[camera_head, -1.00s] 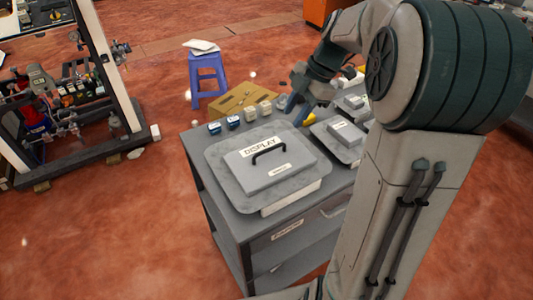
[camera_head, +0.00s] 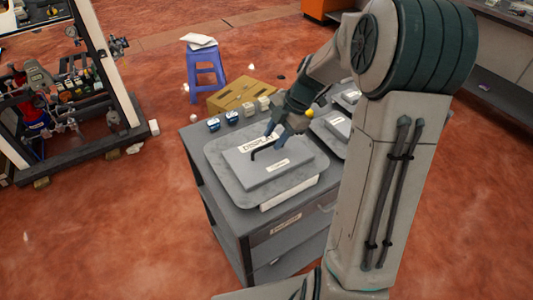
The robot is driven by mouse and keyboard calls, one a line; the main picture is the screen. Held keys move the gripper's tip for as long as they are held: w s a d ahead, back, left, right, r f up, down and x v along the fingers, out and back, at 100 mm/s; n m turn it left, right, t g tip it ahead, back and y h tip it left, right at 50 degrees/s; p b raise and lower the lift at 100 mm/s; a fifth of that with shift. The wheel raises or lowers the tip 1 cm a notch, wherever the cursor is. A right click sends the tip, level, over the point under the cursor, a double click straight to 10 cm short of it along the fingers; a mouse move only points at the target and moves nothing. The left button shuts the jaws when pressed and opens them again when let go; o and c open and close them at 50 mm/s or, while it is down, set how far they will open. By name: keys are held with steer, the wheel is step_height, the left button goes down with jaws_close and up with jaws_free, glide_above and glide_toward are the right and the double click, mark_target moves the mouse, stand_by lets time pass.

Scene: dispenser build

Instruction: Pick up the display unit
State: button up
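The display unit (camera_head: 258,174) is a flat grey box with a "DISPLAY" label and a black handle (camera_head: 268,149) on top. It lies in a grey tray (camera_head: 222,172) on the left part of a grey cart. My gripper (camera_head: 276,134) points down over the far right part of the unit, close to the handle, and partly covers the label. Its fingers appear spread apart with nothing between them. I cannot tell whether they touch the handle.
Several small blue and pale blocks (camera_head: 232,117) stand along the cart's back edge. Other trays with units (camera_head: 338,127) lie to the right, partly behind my arm. A yellow-brown box (camera_head: 241,94) and a blue stool (camera_head: 206,72) stand behind the cart. Open floor lies left and in front.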

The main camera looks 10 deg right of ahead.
steer(key=shift+x, duration=1.3)
jaws_close()
steer(key=shift+w+r, duration=0.1)
